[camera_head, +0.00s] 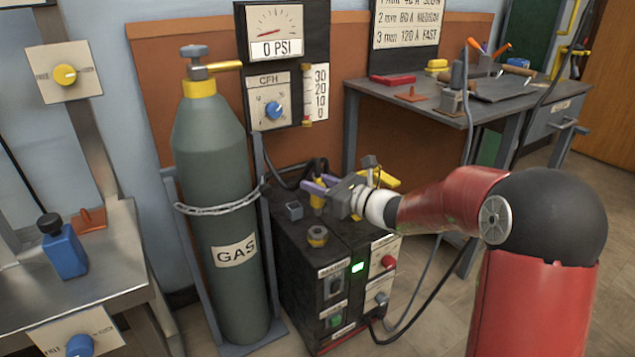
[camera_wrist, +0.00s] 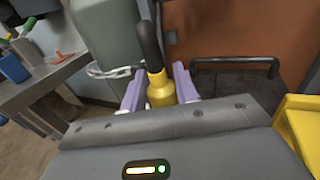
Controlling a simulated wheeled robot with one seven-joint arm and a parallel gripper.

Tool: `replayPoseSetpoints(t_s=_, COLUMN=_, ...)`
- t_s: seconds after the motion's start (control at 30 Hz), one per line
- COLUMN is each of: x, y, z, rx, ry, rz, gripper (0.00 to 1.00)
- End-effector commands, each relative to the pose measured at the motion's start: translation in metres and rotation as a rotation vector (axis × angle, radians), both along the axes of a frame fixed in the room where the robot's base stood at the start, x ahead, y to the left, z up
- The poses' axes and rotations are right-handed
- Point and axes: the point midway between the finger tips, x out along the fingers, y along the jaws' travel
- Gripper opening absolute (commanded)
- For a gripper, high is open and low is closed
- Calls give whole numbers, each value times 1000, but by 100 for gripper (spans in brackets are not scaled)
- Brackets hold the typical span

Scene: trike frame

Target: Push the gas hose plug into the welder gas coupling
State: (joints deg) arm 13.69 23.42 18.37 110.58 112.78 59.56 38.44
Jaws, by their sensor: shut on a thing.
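My gripper (camera_head: 316,188) has purple fingers and is shut on the yellow gas hose plug (camera_head: 317,202), above the black welder (camera_head: 338,262). In the wrist view the plug (camera_wrist: 160,92) sits between the two fingers, with the black hose (camera_wrist: 149,45) rising from its end. A brass fitting (camera_head: 317,236), which looks like the gas coupling, stands on the welder's top near its front. The plug is above and apart from this fitting in the head view. The fitting cannot be made out in the wrist view.
A green gas cylinder (camera_head: 212,160) with a chain stands close left of the welder. A small dark block (camera_head: 294,210) is on the welder top. The gauge panel (camera_head: 275,60) is behind. A workbench (camera_head: 420,105) with tools stands at the back right. A black handle (camera_wrist: 235,62) shows in the wrist view.

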Motion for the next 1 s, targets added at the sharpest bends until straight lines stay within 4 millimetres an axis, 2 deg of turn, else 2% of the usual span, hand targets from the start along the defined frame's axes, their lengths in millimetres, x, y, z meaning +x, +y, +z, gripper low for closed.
replayPoseSetpoints(t_s=0.1, x=0, y=0, z=-16, rx=1, ry=1, rz=0, gripper=6)
replayPoseSetpoints(t_s=0.33, x=0, y=0, z=-34, rx=0, ry=-1, rz=1, gripper=6)
replayPoseSetpoints(t_s=1.0, x=0, y=0, z=-36, rx=0, ry=-1, rz=0, gripper=6)
